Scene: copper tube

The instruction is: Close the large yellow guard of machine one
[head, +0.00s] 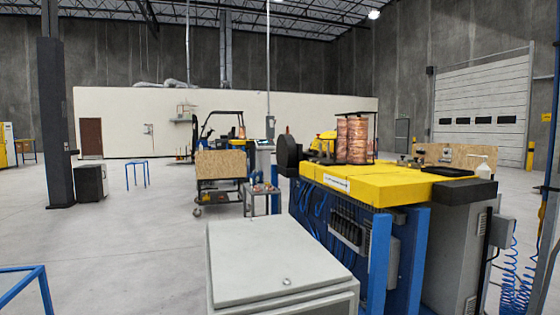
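A blue machine (313,212) stands right of centre with a broad yellow top (385,187) lying flat over it. A smaller yellow raised part (323,143) shows at its far end, near a dark round disc (288,155). I cannot tell which yellow part is the large guard, or whether the guard is open. Copper tube coils (357,140) stand upright in a dark frame on or behind the top and hide part of it. Neither of my grippers is in view.
A grey cabinet (275,262) stands close in front. A cart with wooden panels (220,165) and a small trolley (262,190) stand beyond it. A dark pillar (55,120) and a blue frame (22,285) are at left. The floor (130,235) between them is clear.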

